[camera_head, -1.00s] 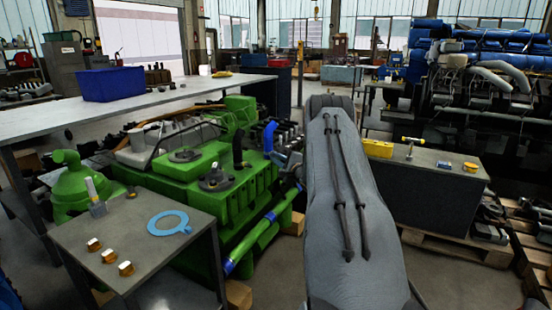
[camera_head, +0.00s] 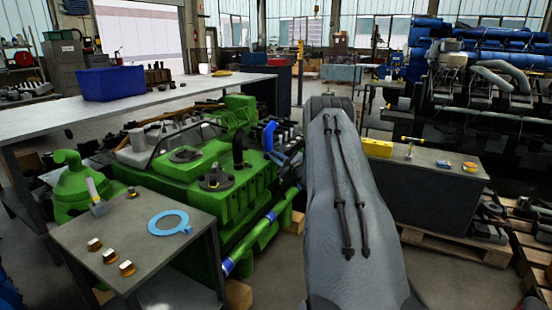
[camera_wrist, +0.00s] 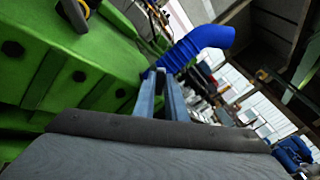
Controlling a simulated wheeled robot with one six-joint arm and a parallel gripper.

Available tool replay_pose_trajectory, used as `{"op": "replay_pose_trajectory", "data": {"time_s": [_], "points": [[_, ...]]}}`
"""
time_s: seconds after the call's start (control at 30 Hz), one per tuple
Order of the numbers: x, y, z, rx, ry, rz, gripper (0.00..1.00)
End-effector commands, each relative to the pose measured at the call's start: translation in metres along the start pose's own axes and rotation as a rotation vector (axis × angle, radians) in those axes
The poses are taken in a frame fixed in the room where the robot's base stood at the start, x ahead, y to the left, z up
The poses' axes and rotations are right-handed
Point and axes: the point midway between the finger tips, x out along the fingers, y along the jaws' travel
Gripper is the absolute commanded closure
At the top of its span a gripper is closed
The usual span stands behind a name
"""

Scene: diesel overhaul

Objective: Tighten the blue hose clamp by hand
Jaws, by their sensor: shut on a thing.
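A ribbed blue hose (camera_wrist: 200,44) rises from the green engine (camera_wrist: 75,65) in the wrist view and bends to the right. My gripper (camera_wrist: 161,78) is shut at the hose's lower end, with its two blue-grey fingers on either side of the blue hose clamp. The clamp is mostly hidden between the fingertips, so how tight it sits cannot be told. In the head view, a blue hose (camera_head: 269,136) stands on the engine's right side, and my grey arm hides the gripper.
A small table (camera_head: 150,240) at the front left bears a light-blue ring (camera_head: 170,222), a hammer-like tool and several brass-coloured pieces. A long bench (camera_head: 160,100) stands behind the engine. A grey cabinet (camera_head: 435,205) with a yellow box (camera_head: 377,147) is on the right.

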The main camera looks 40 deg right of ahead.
Motion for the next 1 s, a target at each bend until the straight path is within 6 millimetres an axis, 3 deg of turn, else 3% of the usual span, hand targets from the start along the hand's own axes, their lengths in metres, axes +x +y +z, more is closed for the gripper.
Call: {"op": "replay_pose_trajectory", "data": {"time_s": [0.3,0.33,0.43,0.77,1.0], "points": [[-0.003,0.003,-0.005,0.005,0.008,0.003,1.00],[-0.003,0.003,-0.005,0.005,0.008,0.003,0.87],[-0.002,0.002,-0.004,0.004,0.007,0.002,0.70],[-0.002,0.002,-0.001,0.002,0.002,0.002,0.70],[-0.032,0.000,-0.002,0.003,0.004,0.000,0.70]]}}
